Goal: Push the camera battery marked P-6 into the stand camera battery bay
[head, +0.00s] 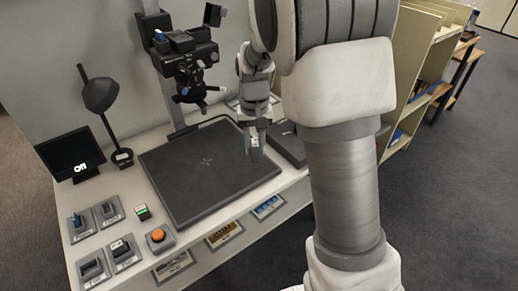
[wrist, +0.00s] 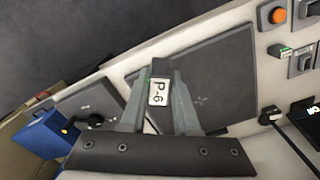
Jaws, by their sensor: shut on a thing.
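The battery marked P-6 (wrist: 158,90) is between the fingers of my gripper (wrist: 158,80) in the wrist view, its white label facing the camera. In the head view my gripper (head: 254,138) is shut on it and hangs above the right part of the dark flat board (head: 185,180). The stand camera (head: 187,62) is on a grey column at the back, left of and higher than my gripper. The gripper is well apart from it. I cannot make out which opening on the camera is the battery bay.
A dark box (head: 288,144) lies right of the board, partly behind my arm. A lamp (head: 100,95) and a small screen (head: 70,153) stand at the left. Switch plates (head: 92,268) and an orange button (head: 157,235) lie at the front left. Shelves (head: 425,70) stand at the right.

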